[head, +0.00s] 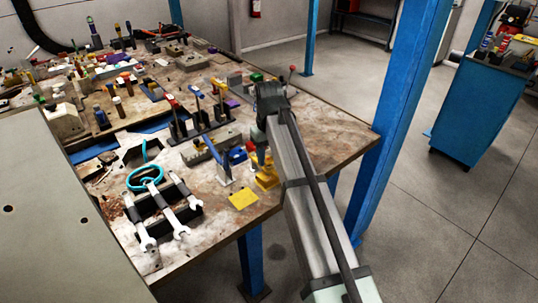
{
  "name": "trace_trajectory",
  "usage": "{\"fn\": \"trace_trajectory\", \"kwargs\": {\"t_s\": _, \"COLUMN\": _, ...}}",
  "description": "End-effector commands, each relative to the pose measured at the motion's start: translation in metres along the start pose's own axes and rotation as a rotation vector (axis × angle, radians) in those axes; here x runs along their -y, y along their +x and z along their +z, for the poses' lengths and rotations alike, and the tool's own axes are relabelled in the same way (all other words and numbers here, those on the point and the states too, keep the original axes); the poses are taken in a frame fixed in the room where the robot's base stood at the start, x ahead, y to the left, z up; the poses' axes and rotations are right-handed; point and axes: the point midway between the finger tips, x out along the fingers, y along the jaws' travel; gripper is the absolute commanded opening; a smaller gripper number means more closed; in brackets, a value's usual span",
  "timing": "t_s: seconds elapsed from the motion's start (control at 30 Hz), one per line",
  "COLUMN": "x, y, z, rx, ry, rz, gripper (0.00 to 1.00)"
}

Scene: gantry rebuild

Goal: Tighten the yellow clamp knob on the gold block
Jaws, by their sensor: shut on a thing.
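The gold block (267,180) sits near the front right edge of the workbench, partly behind my arm. A small yellow part, seemingly the clamp knob (268,161), shows just above it. My gripper (262,152) points down over the block from the bent wrist and is shut on the knob. The fingertips are small and partly covered by my arm, so the exact contact and the knob's angle are hard to make out.
A blue-handled clamp (238,155) stands close left of the gripper. A flat yellow piece (243,200) lies in front. A black rack with wrenches (160,212) is at front left. A blue post (395,110) rises beyond the bench's right edge.

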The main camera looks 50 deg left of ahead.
Motion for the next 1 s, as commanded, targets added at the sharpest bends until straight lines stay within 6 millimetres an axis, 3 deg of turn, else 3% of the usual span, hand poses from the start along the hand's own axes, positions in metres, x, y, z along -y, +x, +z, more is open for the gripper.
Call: {"fn": "trace_trajectory", "kwargs": {"t_s": 1.0, "x": 0.0040, "y": -0.0026, "z": -0.0039, "rx": -0.005, "ry": 0.964, "rz": -0.002, "gripper": 0.13}}
